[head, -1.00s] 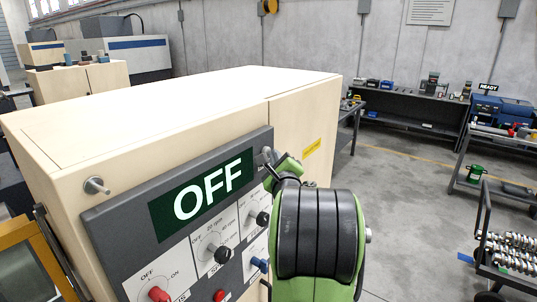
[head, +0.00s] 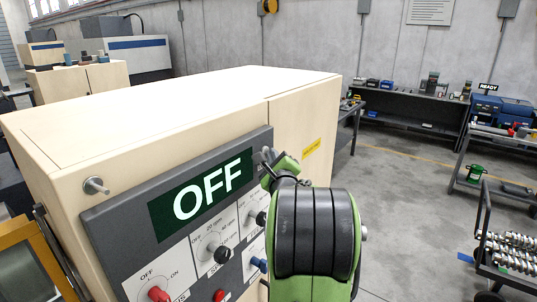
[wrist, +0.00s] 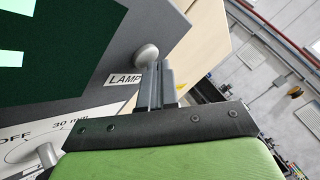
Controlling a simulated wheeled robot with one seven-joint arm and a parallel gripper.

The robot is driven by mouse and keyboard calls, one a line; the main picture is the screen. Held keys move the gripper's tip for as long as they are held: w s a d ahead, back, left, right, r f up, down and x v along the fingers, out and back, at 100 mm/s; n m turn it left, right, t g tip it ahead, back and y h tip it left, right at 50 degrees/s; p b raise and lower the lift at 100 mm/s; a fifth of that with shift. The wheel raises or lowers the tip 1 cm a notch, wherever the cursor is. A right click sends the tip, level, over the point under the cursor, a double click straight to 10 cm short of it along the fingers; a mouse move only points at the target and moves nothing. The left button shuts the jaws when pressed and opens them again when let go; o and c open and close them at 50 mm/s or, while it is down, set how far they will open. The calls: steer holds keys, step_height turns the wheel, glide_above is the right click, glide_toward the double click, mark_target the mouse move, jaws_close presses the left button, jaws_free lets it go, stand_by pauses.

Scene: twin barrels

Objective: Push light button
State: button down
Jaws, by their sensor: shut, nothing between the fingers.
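The light button is a round pale grey knob (wrist: 146,54) above a label reading LAMP (wrist: 123,80) on the grey control panel in the wrist view. My gripper (wrist: 155,68) is shut and empty. Its narrow fingertips appear right at the knob's lower right edge; I cannot tell whether they touch it. In the head view, my green wrist is at the panel's upper right corner, where the button is hard to make out. The panel's dark green display (head: 200,194) reads OFF in white letters.
The panel (head: 110,230) also carries a red knob (head: 158,294), a black knob (head: 221,254) and a blue knob (head: 259,264). It is fixed to a cream machine cabinet (head: 190,105). Benches with tools stand at the back right. The floor (head: 410,200) right of the cabinet is clear.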

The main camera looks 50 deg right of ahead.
steer(key=shift+s+b, duration=0.3)
steer(key=s+b, duration=0.4)
steer(key=s, duration=0.2)
steer(key=shift+d, duration=0.25)
